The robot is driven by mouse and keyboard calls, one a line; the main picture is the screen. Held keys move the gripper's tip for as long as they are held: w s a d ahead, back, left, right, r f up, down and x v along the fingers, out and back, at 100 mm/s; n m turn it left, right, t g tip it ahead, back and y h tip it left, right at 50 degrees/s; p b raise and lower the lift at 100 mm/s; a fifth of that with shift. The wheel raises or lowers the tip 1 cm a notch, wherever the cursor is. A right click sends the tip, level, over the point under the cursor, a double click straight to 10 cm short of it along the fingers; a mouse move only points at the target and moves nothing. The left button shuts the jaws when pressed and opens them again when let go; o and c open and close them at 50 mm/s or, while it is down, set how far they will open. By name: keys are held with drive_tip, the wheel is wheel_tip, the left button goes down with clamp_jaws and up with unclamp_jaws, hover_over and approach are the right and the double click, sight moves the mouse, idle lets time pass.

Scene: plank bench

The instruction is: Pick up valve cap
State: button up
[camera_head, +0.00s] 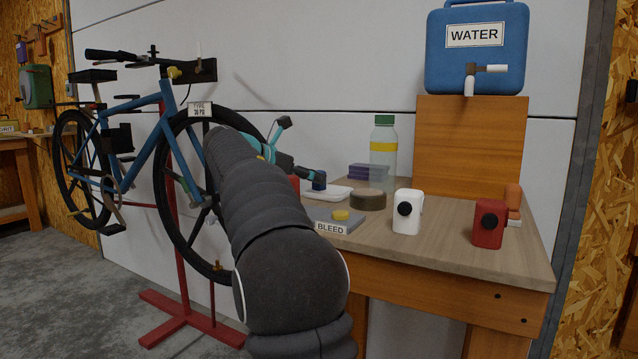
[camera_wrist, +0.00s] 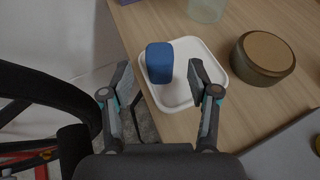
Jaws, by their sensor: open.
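A small dark blue block with rounded edges (camera_wrist: 159,62), which looks like the valve cap, stands on a white tray (camera_wrist: 180,98) in the wrist view. In the head view the blue piece (camera_head: 319,181) and the tray (camera_head: 338,192) are at the bench's left edge. My gripper (camera_wrist: 160,80) is open and empty, with one finger on each side of the blue piece in the wrist view. I cannot tell how high the fingertips are above it. In the head view my gripper (camera_head: 306,173) is close to the piece, partly behind my arm.
Near the tray are a round brown tin (camera_head: 368,200), a clear bottle (camera_head: 383,150) and a BLEED block (camera_head: 338,222) with a yellow disc. A white box (camera_head: 408,212) and red box (camera_head: 489,224) stand further right. A bicycle (camera_head: 150,130) hangs on the left.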

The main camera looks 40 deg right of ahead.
drive_tip(key=x, duration=0.3)
drive_tip(key=shift+d+f, duration=0.15)
drive_tip(key=shift+d, duration=0.15)
drive_tip(key=c, duration=0.9)
drive_tip(key=shift+r, duration=0.55)
wheel_tip(320, 180, up, 3)
drive_tip(key=shift+r+p, duration=0.1)
drive_tip(key=shift+p, duration=0.7)
drive_tip(key=s+d+r, duration=0.1)
drive_tip(key=s+r, duration=0.5)
drive_tip(key=s, duration=0.5)
drive_tip(key=shift+s+d+r, duration=0.2)
drive_tip(key=shift+s+r, duration=0.1)
drive_tip(key=shift+r, duration=0.1)
